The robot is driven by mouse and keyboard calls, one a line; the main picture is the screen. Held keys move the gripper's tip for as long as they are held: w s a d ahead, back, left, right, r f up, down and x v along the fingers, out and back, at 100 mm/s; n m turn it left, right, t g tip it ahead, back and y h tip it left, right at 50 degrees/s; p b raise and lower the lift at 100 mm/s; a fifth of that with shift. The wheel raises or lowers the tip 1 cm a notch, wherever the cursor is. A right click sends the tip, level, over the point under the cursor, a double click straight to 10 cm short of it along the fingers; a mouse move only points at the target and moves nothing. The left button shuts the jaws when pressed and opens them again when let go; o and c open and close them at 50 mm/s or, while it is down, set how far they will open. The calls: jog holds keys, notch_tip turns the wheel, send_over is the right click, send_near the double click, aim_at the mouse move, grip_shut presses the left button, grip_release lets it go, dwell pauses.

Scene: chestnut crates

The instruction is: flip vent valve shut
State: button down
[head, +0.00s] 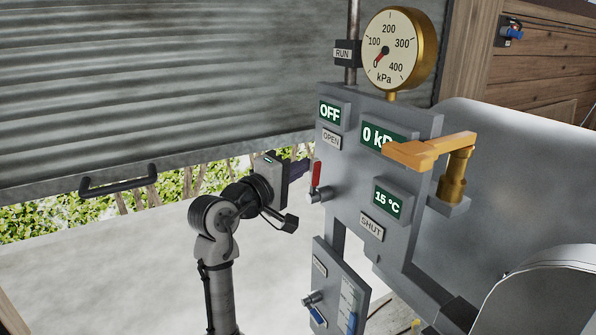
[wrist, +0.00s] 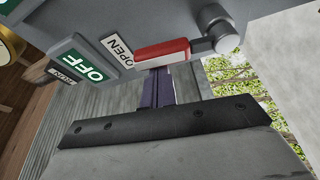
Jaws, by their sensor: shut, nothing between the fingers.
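A red-handled valve lever (head: 316,173) sits on the left edge of the grey control panel (head: 428,125). Its handle points up from the metal pivot, towards the OPEN plate (head: 332,138); the SHUT plate (head: 371,227) is lower on the panel. In the wrist view the red handle (wrist: 162,53) runs from its round pivot (wrist: 220,29) towards the OPEN plate. My gripper (head: 303,167) is shut and empty, its dark purple fingers (wrist: 158,82) beside the handle on its left in the head view. I cannot tell whether they touch it.
An orange lever (head: 430,149) juts out at the panel's right. A blue-handled valve (head: 318,315) is on the lower panel. A gauge (head: 390,50) reads near zero; displays show OFF, 0 kPa and 15 °C. A part-raised shutter (head: 150,90) with a black handle (head: 118,184) hangs behind.

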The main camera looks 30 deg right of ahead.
aim_at(313, 188)
jog(key=s+m+b, duration=0.1)
jog(key=m+b, duration=0.1)
jog(key=s+f+m+h+b, duration=0.1)
jog(key=m+b, duration=0.1)
jog(key=shift+s+m+g+h, duration=0.3)
jog(key=shift+s+g, duration=0.1)
jog(key=s+m+b, duration=0.1)
jog(key=m+b, duration=0.1)
jog(key=s+f+m+h+b, duration=0.1)
jog(key=m+b, duration=0.1)
jog(key=b, duration=0.1)
jog(key=shift+s+a+f+g, duration=0.1)
jog(key=shift+a+g, duration=0.05)
jog(key=shift+g, duration=0.25)
jog(key=shift+s+f+m+g+h+b, duration=0.25)
jog(key=shift+s+f+m+g+b, duration=0.3)
jog(key=shift+m+b, duration=0.85)
jog(key=shift+s+f+m+g+h+b, duration=0.2)
jog(key=shift+s+f+m+g+b, duration=0.35)
jog(key=shift+m+b, duration=0.85)
jog(key=shift+s+f+m+g+h+b, duration=0.3)
jog(key=shift+f+m+g+b, duration=0.3)
jog(key=shift+m+b, duration=0.8)
jog(key=shift+s+f, duration=0.1)
jog(key=shift+f, duration=0.2)
